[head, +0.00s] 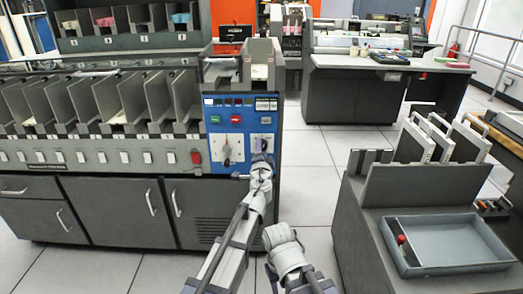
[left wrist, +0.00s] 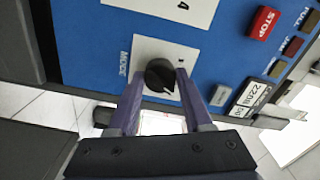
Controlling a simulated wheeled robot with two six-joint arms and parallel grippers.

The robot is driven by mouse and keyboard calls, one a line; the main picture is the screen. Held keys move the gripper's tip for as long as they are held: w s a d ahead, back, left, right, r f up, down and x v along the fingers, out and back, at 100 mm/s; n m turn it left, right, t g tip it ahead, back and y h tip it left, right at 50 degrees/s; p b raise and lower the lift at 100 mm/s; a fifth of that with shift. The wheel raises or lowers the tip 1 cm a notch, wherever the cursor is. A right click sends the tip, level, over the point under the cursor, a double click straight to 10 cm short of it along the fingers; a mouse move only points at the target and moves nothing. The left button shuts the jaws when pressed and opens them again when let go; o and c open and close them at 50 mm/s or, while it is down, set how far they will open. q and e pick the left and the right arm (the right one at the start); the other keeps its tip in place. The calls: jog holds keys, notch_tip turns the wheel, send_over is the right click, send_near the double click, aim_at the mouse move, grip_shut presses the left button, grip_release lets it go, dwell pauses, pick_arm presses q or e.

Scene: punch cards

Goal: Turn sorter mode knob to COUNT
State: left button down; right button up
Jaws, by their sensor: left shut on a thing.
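The sorter's blue control panel (head: 240,118) faces me. The black mode knob (left wrist: 160,75) sits on a white plate marked MODE (left wrist: 124,63) in the left wrist view, where the picture is turned sideways. My left gripper (left wrist: 163,82) is shut on this knob, with one purple finger on each side. In the head view my left gripper (head: 261,163) is at the lower right of the panel and covers much of the knob. The position that the knob points to cannot be read. My right arm is folded low in the middle, and its gripper is not in view.
A second knob (head: 226,161) is left of the gripper, with a red switch (head: 196,157) beyond it. Green and red buttons, including STOP (left wrist: 263,23), are on the panel. A grey machine with a tray (head: 445,243) stands at right. Tiled floor is free between.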

pick_arm(q)
jog(key=shift+m, duration=2)
jog(key=shift+c, duration=1.6)
grip_release()
jog(key=shift+s, duration=0.1)
jog(key=s, duration=0.7)
jog(key=shift+s, duration=0.3)
pick_arm(e)
jog(key=shift+s+d, duration=0.6)
jog(key=shift+s, duration=0.25)
